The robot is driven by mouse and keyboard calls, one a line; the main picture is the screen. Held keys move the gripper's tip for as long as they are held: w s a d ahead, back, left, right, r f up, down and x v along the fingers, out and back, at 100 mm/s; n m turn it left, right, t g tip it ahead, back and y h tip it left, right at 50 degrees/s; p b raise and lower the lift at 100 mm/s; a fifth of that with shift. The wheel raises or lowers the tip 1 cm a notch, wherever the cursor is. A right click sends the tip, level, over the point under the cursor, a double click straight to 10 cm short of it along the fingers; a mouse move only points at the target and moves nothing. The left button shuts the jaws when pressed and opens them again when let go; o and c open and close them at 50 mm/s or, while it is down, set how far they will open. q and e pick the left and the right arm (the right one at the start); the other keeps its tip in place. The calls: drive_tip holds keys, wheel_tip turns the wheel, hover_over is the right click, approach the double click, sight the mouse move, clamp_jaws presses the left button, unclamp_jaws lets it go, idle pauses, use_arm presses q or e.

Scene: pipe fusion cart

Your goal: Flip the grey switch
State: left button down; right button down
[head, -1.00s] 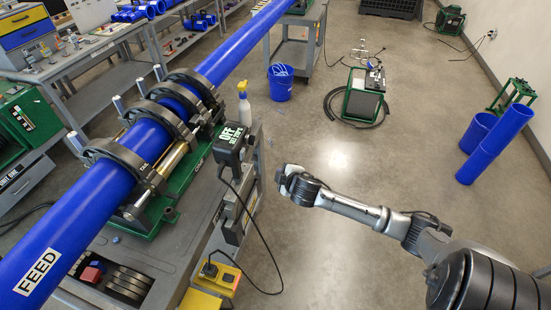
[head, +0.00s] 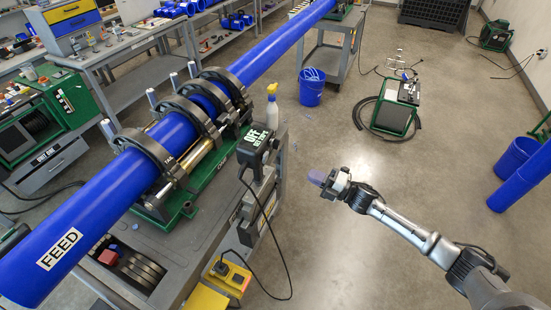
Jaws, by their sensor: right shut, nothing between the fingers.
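I cannot pick out a grey switch for certain. My left gripper is not in view.
A long blue pipe (head: 105,205) marked FEED lies in the black clamps across the cart. A spray bottle (head: 272,107) stands behind the grey box. A black cable (head: 272,235) hangs beside the cart. The floor around my right gripper is clear.

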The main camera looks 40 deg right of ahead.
sight(265, 157)
drive_tip(key=shift+s+a+r+n+y, duration=0.15)
drive_tip(key=shift+n+y, duration=0.15)
drive_tip(key=shift+n, duration=0.2)
drive_tip(key=p+x, duration=0.2)
drive_tip(key=x, duration=1.2)
drive_tip(key=shift+p, duration=0.3)
